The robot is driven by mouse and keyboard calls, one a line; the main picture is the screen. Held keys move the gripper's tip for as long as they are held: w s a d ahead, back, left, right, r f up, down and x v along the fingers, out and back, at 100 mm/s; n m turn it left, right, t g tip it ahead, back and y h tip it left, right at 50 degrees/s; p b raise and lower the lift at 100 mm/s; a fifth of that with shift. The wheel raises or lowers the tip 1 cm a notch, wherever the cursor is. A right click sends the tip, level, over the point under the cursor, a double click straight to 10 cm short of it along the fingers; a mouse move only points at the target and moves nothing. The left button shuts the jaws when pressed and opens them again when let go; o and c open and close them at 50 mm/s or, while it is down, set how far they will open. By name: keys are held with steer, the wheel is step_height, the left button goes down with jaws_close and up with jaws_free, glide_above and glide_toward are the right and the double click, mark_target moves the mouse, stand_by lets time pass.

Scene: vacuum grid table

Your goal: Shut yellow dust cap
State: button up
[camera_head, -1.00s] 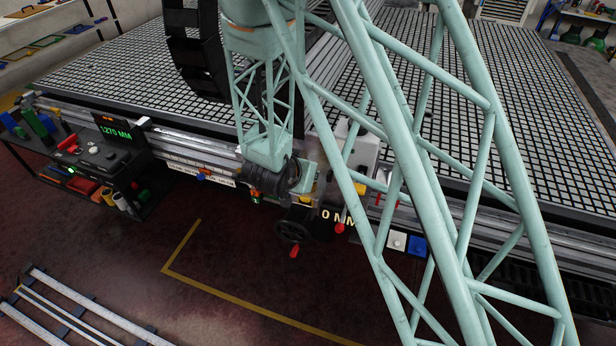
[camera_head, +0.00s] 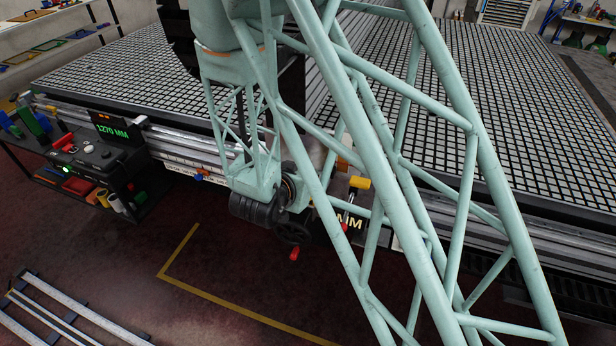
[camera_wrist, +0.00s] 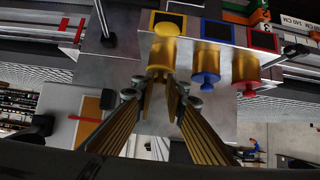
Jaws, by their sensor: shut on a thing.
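In the wrist view, the yellow dust cap (camera_wrist: 162,54) is a short yellow cylinder below a yellow square frame with a dark opening (camera_wrist: 168,22). My gripper (camera_wrist: 171,83) has its two ribbed fingers converging at the cap's lower end and is shut on it. The fingertips hide that end, so the exact grip is not clear. In the head view my gripper is hidden behind my arm, and I cannot make out the yellow cap with certainty.
A blue cap (camera_wrist: 206,62) and a red cap (camera_wrist: 246,70) sit close to the right of the yellow one. The gridded table (camera_head: 130,70) lies behind.

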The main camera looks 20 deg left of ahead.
stand_by(0.4)
steer(key=o, duration=0.8)
steer(key=shift+o, duration=0.2)
steer(key=shift+s, duration=0.1)
steer(key=v, duration=1.1)
steer(key=shift+s+r, duration=0.25)
steer(key=shift+s, duration=0.05)
steer(key=shift+r, duration=0.1)
